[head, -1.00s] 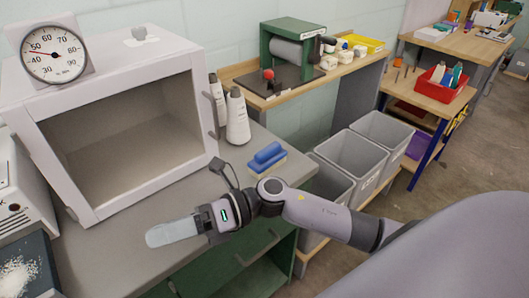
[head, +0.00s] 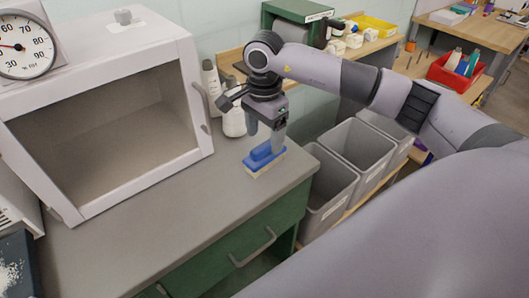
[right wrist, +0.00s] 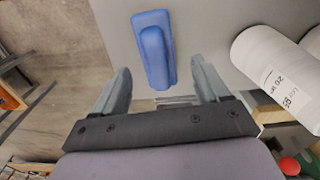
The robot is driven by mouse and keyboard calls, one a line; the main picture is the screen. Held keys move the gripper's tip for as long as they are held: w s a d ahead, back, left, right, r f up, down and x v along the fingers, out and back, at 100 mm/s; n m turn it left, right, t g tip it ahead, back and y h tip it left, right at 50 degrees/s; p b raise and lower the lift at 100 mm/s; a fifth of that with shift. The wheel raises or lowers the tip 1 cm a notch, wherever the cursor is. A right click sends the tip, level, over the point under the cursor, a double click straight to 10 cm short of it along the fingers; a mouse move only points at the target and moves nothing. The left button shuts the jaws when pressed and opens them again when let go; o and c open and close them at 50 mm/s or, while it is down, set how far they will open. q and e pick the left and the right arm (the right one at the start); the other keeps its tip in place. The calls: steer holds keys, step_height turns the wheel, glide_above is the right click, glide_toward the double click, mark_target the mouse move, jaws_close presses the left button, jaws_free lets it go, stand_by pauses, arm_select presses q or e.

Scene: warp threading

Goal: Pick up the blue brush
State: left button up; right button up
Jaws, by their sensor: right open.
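The blue brush (head: 262,157) lies on the grey worktop, near its right edge. It has a blue handle on top and a pale base below. My right gripper (head: 266,146) is right above the brush, pointing down, with its fingers partly in front of it. In the right wrist view the brush (right wrist: 154,50) lies ahead of and between the open fingers of my right gripper (right wrist: 159,82). The fingers are apart and hold nothing. I cannot tell whether they touch the brush. My left gripper is not in view.
A white box with an open front (head: 180,40) fills the worktop's left side. Grey bins (head: 327,190) stand off the right edge. The front of the worktop (head: 150,230) is clear.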

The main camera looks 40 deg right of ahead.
mark_target(265, 144)
steer(key=f, duration=0.2)
steer(key=f+p, duration=0.1)
steer(key=f, duration=0.2)
steer(key=shift+s+f, duration=0.2)
steer(key=shift+f, duration=0.15)
steer(key=c, duration=1.1)
